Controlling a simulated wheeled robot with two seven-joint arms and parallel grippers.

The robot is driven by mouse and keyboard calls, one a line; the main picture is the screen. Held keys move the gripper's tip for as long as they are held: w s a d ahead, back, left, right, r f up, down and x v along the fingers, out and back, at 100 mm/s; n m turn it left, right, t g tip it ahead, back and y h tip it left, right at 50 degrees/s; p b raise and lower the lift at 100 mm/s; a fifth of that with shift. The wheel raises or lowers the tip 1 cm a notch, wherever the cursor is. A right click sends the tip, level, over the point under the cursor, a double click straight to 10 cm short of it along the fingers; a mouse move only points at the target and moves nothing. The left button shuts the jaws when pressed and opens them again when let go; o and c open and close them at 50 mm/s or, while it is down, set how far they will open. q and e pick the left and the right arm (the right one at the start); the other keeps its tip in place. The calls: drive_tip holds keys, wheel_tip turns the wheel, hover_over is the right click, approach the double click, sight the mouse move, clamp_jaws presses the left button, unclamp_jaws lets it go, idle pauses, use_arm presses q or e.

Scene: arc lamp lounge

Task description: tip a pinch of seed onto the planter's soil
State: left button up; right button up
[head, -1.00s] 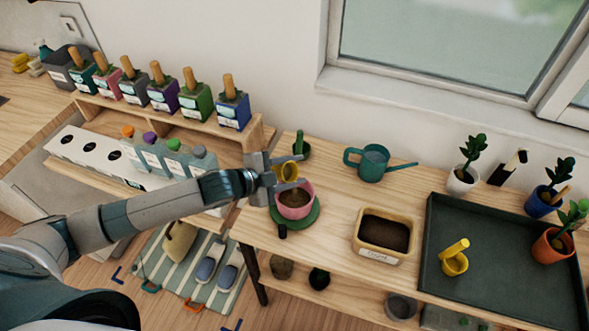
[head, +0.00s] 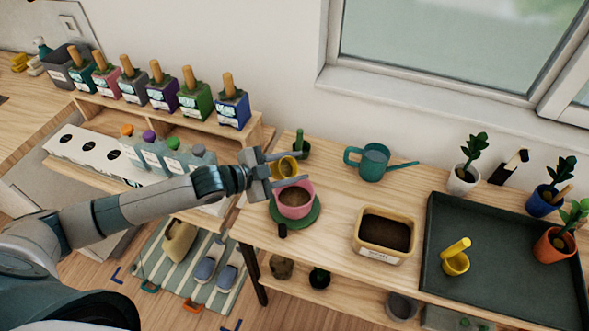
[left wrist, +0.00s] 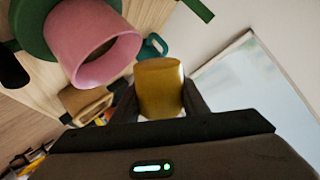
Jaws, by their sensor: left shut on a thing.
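My left gripper (head: 284,172) is shut on a small yellow cup (head: 287,167). It holds the cup over the back rim of a pink pot (head: 295,212). Brown soil (head: 294,196) shows inside the pot, which stands on a green saucer (head: 309,219). In the left wrist view the yellow cup (left wrist: 160,88) sits between the fingers, apart from the pink pot (left wrist: 92,40). The cup's contents are hidden; no falling seed shows. My right gripper is not in view.
A tan tub (head: 384,237) of dark soil stands to the right. A teal watering can (head: 373,162) and a small green pot (head: 302,149) stand behind.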

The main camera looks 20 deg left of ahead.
use_arm(q)
drive_tip(key=shift+r+n, duration=0.15)
drive_tip(key=shift+n, duration=0.15)
drive_tip(key=shift+n+h+b, duration=0.4)
drive_tip(key=shift+b, duration=0.2)
drive_tip(key=shift+r+n+h+b, duration=0.15)
drive_tip(key=shift+n+h+b, duration=0.45)
drive_tip(key=shift+b, duration=0.2)
drive_tip(key=shift+r, duration=0.15)
drive_tip(key=shift+r+n+t, duration=0.3)
drive_tip(key=shift+n, duration=0.1)
